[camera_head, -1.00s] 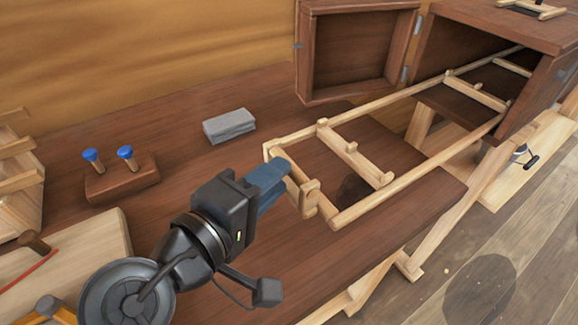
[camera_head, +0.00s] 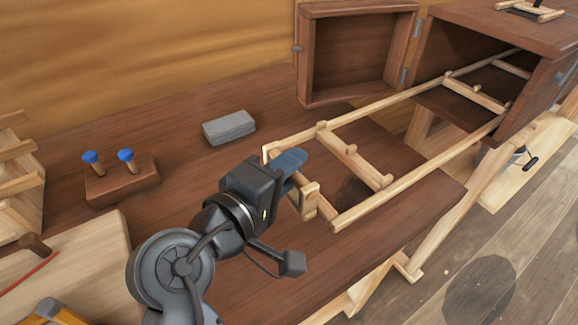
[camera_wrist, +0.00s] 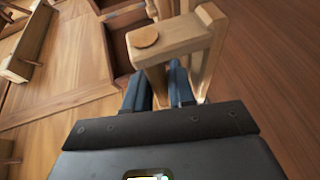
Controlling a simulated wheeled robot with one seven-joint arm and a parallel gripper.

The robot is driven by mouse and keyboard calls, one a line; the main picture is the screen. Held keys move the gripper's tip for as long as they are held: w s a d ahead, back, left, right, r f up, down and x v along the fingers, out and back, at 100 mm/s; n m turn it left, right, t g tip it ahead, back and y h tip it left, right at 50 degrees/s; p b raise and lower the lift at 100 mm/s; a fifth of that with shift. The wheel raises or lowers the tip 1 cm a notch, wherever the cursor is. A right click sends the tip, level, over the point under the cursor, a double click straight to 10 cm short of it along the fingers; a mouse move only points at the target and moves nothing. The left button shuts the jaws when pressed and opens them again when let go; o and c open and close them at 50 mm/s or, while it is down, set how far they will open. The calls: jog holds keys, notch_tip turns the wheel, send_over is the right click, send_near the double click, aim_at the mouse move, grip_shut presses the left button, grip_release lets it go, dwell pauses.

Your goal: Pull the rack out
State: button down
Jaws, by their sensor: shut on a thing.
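The rack (camera_head: 375,108) is a pale wooden ladder-like frame with crossbars and small pegs. It extends out of the open dark wooden box (camera_head: 535,25) at the upper right, its near end over the brown bench. My gripper (camera_head: 291,164) has its blue-grey fingers at the rack's near end bar, by the upright handle piece. In the wrist view my gripper (camera_wrist: 158,88) is shut on the rack's pale end piece (camera_wrist: 175,45). The exact contact is partly hidden by the wood. The rack's far end is inside the box.
The box door (camera_head: 358,55) stands open on the left. A grey block (camera_head: 229,127) and a brown stand (camera_head: 122,181) with blue-topped pegs sit on the bench (camera_head: 185,240). A pale board (camera_head: 75,258) lies lower left. The bench between is clear.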

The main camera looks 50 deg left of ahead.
dwell(0.3)
jog(key=s+a+p, duration=0.1)
jog(key=s+p, duration=0.1)
jog(key=s, duration=1.3)
jog(key=c, duration=1.3)
grip_release()
jog(key=shift+c, duration=0.2)
jog(key=shift+a+r, duration=0.1)
